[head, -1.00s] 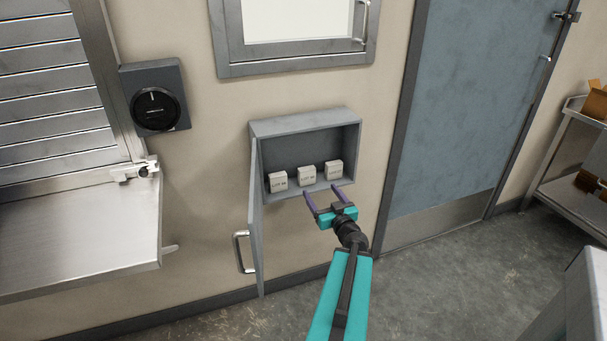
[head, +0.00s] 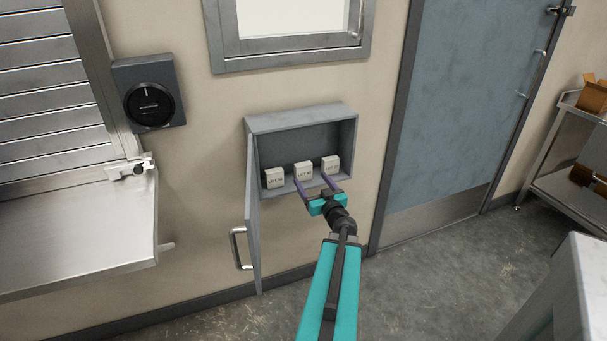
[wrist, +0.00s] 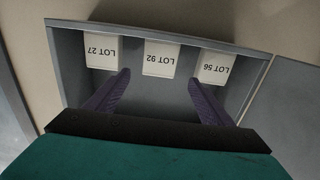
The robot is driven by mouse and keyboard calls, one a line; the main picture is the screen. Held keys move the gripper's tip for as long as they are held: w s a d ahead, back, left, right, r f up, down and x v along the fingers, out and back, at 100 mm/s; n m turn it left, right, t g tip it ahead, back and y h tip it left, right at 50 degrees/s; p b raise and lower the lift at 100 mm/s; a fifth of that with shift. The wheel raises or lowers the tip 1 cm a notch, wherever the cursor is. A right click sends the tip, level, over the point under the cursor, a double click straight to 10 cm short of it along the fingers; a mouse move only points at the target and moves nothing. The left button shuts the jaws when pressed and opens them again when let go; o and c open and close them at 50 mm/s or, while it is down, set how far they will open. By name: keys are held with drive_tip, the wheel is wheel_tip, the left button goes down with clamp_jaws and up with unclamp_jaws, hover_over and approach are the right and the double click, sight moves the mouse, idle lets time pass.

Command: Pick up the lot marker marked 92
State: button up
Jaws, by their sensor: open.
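The lot marker marked 92 (wrist: 160,58) is a small white block, the middle one of three in a row. It reads LOT 92, upside down, in the wrist view; in the head view it is the middle block (head: 303,170), too small to read surely. My gripper (head: 312,180) is open and empty at the front of the grey cabinet (head: 300,121). In the wrist view its purple fingers (wrist: 158,80) point at the row, with marker 92 between and beyond their tips. I cannot tell whether a fingertip touches a block.
Marker LOT 27 (wrist: 101,52) and marker LOT 56 (wrist: 214,67) stand on either side of marker 92, with small gaps. The cabinet door (head: 253,220) hangs open at the left in the head view. Cabinet walls bound the row.

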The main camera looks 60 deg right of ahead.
sight(304, 169)
drive_tip(key=shift+x, duration=2.35)
drive_tip(key=shift+w, duration=0.1)
drive_tip(key=shift+p+x, duration=0.35)
drive_tip(key=shift+x, duration=2.15)
drive_tip(key=shift+d, duration=0.1)
drive_tip(key=c, duration=1.2)
drive_tip(key=shift+o, duration=0.2)
drive_tip(key=shift+r, duration=0.1)
wheel_tip(304, 169, up, 10)
drive_tip(key=shift+f+p, duration=0.1)
drive_tip(key=shift+p, duration=0.65)
